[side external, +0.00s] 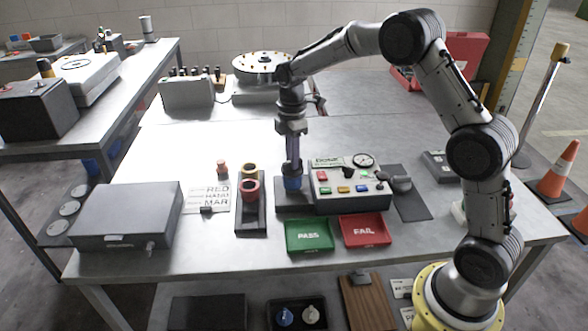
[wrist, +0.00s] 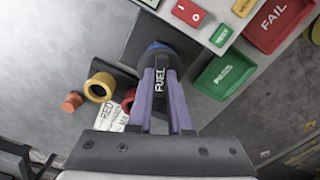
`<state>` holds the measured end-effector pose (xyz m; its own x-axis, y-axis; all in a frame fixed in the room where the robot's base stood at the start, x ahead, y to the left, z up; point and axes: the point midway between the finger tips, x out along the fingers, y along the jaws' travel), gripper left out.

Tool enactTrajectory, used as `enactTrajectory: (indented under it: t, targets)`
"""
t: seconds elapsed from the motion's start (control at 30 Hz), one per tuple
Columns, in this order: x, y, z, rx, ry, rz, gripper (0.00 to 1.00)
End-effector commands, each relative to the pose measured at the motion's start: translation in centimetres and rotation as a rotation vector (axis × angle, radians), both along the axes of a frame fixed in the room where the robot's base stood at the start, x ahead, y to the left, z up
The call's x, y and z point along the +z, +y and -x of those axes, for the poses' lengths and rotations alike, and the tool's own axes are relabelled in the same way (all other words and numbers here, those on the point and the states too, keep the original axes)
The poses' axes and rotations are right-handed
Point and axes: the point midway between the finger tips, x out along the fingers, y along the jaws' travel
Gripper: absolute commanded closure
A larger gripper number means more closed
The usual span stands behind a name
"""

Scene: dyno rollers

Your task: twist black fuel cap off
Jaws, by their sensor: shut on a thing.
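My gripper (side external: 292,170) points straight down at a blue round piece (side external: 292,184) on a dark base (side external: 293,206), left of the control box. In the wrist view, my gripper (wrist: 160,62) has its two purple-grey fingers closed around a black piece labelled FUEL (wrist: 160,80), which I take to be the fuel cap. The blue round piece (wrist: 156,47) shows just beyond the fingertips. The fingers hide most of the cap in the side view. I cannot tell whether the cap is seated or loose.
The control box (side external: 350,188) stands close on the right. A green PASS tray (side external: 309,237) and red FAIL tray (side external: 365,231) lie in front. To the left are a black holder (side external: 250,217) with yellow (side external: 249,170) and red (side external: 250,189) rings, and an orange cap (side external: 221,168).

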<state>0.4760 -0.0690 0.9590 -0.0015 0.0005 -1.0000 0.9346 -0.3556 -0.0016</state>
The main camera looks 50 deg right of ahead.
Motion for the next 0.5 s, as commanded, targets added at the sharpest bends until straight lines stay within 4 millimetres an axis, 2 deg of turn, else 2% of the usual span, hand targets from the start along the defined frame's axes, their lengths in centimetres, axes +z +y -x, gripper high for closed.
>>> enactTrajectory:
  t: [0.5]
  targets:
    - [1.5, 0.0, -0.1, -0.001, -0.003, 0.001, 1.00]
